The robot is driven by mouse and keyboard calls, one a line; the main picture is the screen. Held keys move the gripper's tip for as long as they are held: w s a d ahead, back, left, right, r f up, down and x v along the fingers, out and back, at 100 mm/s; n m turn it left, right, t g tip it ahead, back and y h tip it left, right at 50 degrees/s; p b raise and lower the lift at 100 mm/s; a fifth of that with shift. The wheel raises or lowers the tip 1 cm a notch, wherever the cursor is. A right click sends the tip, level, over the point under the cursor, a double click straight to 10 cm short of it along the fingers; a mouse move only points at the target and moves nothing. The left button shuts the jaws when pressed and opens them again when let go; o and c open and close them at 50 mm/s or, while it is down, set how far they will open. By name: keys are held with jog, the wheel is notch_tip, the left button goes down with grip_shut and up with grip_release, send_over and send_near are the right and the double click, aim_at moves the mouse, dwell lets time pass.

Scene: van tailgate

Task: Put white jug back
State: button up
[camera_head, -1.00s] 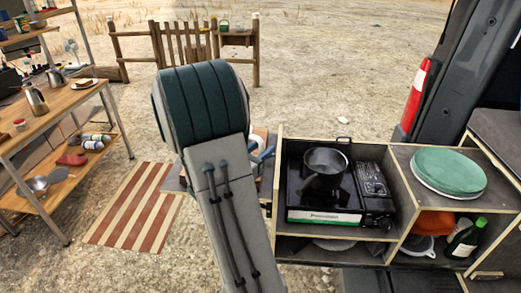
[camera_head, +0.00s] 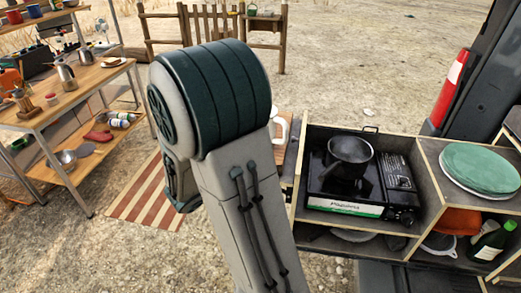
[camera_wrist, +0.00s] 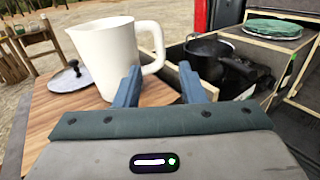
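The white jug (camera_wrist: 105,52) stands upright on a wooden board or shelf top (camera_wrist: 62,118) in the wrist view, with its handle on the right. In the head view only a white sliver of the jug (camera_head: 282,128) shows beside my arm. My gripper (camera_wrist: 159,70) has its two blue fingers spread apart, pointing toward the jug's handle. The handle appears in line with the gap between them; I cannot tell if either finger touches it. Nothing is held. My arm hides the gripper in the head view.
A stove (camera_head: 345,207) with a black pan (camera_head: 349,150) sits in the van's wooden drawer unit right of the jug. A round lid (camera_wrist: 70,80) lies left of it. A shelf table (camera_head: 80,82) with kettles stands at the left; a striped mat (camera_head: 140,208) lies on the ground.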

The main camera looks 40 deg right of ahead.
jog(key=s+a+f+m+g+y, duration=0.3)
jog(key=s+a+m+g+y, duration=0.2)
jog(key=s+m+y, duration=0.45)
jog(key=s+a+r+m+t+y, duration=0.1)
jog(key=a+m+t+y, duration=0.4)
jog(key=a, duration=1)
jog(key=m+y, duration=0.3)
jog(key=m, duration=0.2)
jog(key=shift+s+r+t, duration=0.2)
jog(key=shift+r+t, duration=0.2)
